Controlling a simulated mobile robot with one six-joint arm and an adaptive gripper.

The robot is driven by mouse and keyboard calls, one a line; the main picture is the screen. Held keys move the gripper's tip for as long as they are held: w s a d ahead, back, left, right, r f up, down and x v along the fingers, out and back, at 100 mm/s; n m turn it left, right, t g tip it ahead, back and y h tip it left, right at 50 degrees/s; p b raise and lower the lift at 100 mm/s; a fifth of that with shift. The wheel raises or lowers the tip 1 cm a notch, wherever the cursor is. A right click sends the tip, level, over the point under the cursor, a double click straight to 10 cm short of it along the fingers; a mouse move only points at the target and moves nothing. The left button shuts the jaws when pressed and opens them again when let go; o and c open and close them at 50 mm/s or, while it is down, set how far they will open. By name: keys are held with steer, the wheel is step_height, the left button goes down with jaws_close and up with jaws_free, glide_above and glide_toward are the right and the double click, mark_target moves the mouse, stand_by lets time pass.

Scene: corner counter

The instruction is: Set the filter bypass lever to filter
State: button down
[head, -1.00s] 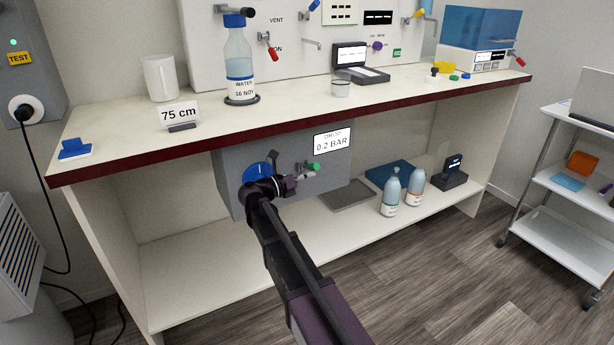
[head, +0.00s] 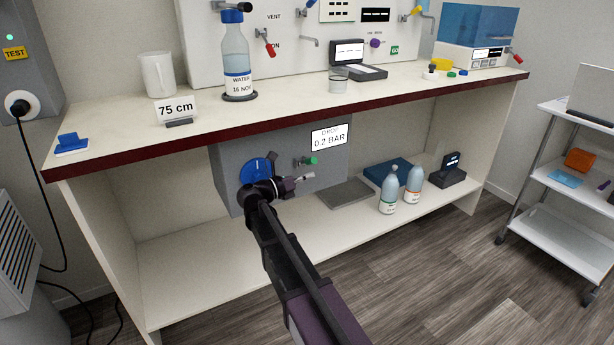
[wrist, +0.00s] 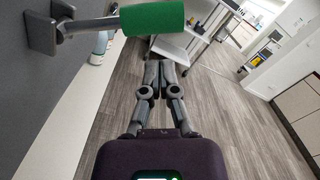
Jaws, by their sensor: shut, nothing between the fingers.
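On the grey box (head: 225,180) under the counter is a round blue disc (head: 256,168) with a dark lever (head: 273,156) at its upper right; my arm hides its lower part. To its right a short metal handle with a green grip (head: 313,160) sticks out. I cannot read which one is labelled filter bypass. My gripper (head: 308,177) is shut and empty, just below the green grip and right of the disc. In the wrist view the fingertips (wrist: 161,67) are together, and the green grip (wrist: 152,18) shows beyond and above them, apart in the picture.
The counter's dark red front edge (head: 300,118) overhangs the box. A display (head: 329,137) reading 0.2 BAR is on the box. A grey tray (head: 346,192) and two bottles (head: 389,190) stand on the lower shelf at right. The shelf's left part is clear.

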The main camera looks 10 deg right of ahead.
steer(key=f+b+v, duration=0.1)
steer(key=v, duration=0.9)
steer(key=shift+s+f, duration=0.35)
steer(key=shift+s, duration=0.15)
steer(key=shift+a, duration=0.1)
steer(key=s+d+f+m+g+y+p, duration=0.2)
steer(key=s+d+f+m+g+y, duration=0.2)
steer(key=s+d+f+m+y, duration=0.45)
steer(key=s+f+m+y, duration=0.3)
steer(key=s+m, duration=0.3)
steer(key=m, duration=0.3)
steer(key=s+f+m+g+y+p, duration=0.1)
steer(key=s+f+m+y, duration=0.3)
steer(key=m, duration=0.6)
steer(key=shift+s+a+g+y+p, duration=0.3)
steer(key=shift+s+a+y, duration=0.2)
steer(key=shift+s+y, duration=0.75)
